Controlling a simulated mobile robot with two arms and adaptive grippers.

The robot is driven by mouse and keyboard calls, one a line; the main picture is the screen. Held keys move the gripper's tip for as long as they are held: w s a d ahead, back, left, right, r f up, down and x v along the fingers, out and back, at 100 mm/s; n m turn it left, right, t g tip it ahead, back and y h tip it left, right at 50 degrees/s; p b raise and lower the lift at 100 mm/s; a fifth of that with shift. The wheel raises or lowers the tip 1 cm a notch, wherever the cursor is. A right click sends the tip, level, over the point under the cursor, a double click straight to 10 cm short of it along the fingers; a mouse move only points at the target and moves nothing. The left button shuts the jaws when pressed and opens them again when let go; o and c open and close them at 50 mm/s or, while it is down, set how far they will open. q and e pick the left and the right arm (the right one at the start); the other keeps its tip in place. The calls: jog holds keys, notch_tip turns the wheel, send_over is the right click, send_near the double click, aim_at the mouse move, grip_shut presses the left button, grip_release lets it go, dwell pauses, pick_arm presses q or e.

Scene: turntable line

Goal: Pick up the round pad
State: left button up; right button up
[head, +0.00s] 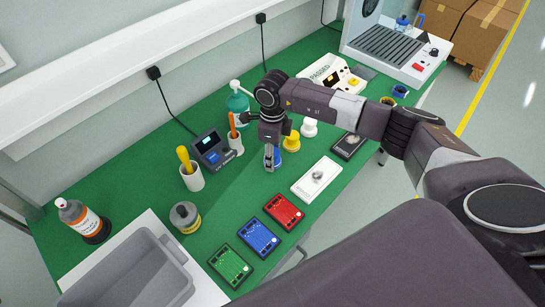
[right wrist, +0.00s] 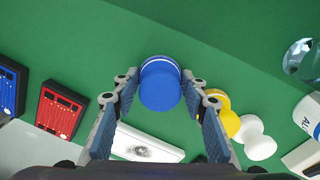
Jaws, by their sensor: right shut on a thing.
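A blue round pad (right wrist: 160,85) with a white band shows in the right wrist view, between the fingertips of my right gripper (right wrist: 160,98). The fingers are shut on its sides. In the head view my right gripper (head: 271,158) points down over the green bench, and the blue pad is mostly hidden by the fingers. I cannot tell whether the pad touches the bench. A yellow round piece (head: 291,142) and a white round piece (head: 309,128) of similar shape stand close behind it. My left gripper is not in view.
A white board with a metal disc (head: 317,177) and red (head: 284,211), blue (head: 258,236) and green (head: 231,264) boards lie in front. An orange tool in a white cup (head: 235,142), a teal bottle (head: 238,103) and a dark meter (head: 212,150) stand behind. A grey bin (head: 130,265) is at left.

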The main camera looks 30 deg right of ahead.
jog(key=shift+r, duration=0.15)
notch_tip(320, 180, up, 19)
jog(key=b, duration=0.5)
jog(key=shift+f, duration=0.2)
jog(key=shift+r, duration=0.6)
jog(key=shift+c, duration=0.2)
jog(key=o, duration=0.5)
jog(key=shift+c, duration=0.2)
jog(key=c, duration=0.4)
jog(key=shift+o, duration=0.2)
